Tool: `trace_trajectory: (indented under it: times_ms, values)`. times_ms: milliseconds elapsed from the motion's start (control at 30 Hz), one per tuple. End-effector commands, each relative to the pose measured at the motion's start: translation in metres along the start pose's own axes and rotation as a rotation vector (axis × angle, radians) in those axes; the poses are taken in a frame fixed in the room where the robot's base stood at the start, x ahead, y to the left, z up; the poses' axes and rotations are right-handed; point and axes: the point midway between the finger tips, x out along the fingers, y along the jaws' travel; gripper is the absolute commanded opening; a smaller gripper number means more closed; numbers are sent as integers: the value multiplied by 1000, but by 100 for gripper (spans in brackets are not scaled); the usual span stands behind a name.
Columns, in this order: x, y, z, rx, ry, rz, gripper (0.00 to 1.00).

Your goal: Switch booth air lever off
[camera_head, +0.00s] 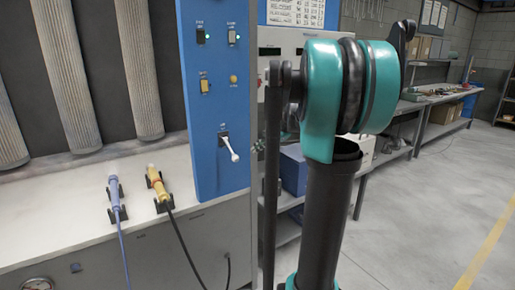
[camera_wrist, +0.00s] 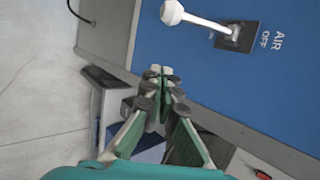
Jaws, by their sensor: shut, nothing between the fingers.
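The air lever (camera_head: 229,147) is a white handle with a ball end on a dark base, low on the blue panel (camera_head: 208,100). Its handle slants down and to the right in the head view. In the wrist view the lever (camera_wrist: 200,20) is at the top, its ball end at the left, beside a label reading AIR and OFF. My gripper (camera_wrist: 160,72) is shut and empty, its fingertips below the lever's ball in the wrist view, apart from it, near the panel's edge. In the head view my arm hides most of the gripper.
The blue panel also carries switches and a yellow button (camera_head: 233,79). A blue tool (camera_head: 115,192) and a yellow tool (camera_head: 157,184) rest in holders on the pale booth ledge (camera_head: 60,228). A workbench (camera_head: 440,98) stands at the right, with open floor (camera_head: 425,190) before it.

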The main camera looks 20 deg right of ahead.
Motion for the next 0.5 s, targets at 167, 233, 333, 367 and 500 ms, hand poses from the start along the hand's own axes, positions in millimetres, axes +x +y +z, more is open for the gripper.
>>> trace_trajectory:
  times_ms: [167,233,333,367,500]
  values:
    - [35,-1,0,-2,-2,0,0]
    - [46,0,1,-1,-2,0,0]
    - [62,0,0,-2,-1,0,0]
    - [66,0,0,-2,-1,0,0]
    - [64,0,14,-2,-1,0,0]
